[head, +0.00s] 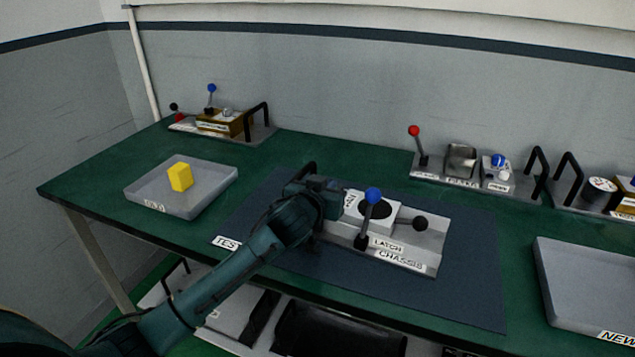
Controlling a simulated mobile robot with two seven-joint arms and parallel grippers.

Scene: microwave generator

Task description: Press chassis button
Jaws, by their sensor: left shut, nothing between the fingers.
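The chassis (425,262) is a light grey plate with "LATCH" and "CHASSIS" labels, lying on a dark blue mat (470,290). It carries a white block (392,222) with a dark round top, a blue-knobbed lever (373,197) standing up, and a black ball knob (420,223) to the right. My left gripper (325,197) is shut and empty over the chassis's left end, beside the white block. It hides that end, and I cannot tell whether it touches anything. No separate button is clearly visible. My right gripper is out of view.
A grey tray (140,197) with a yellow block (180,177) stands at left; another tray (575,305) is at right. Units with levers and handles line the back: one at left (255,135), others at right (440,170). Green table (290,155) is bare between them.

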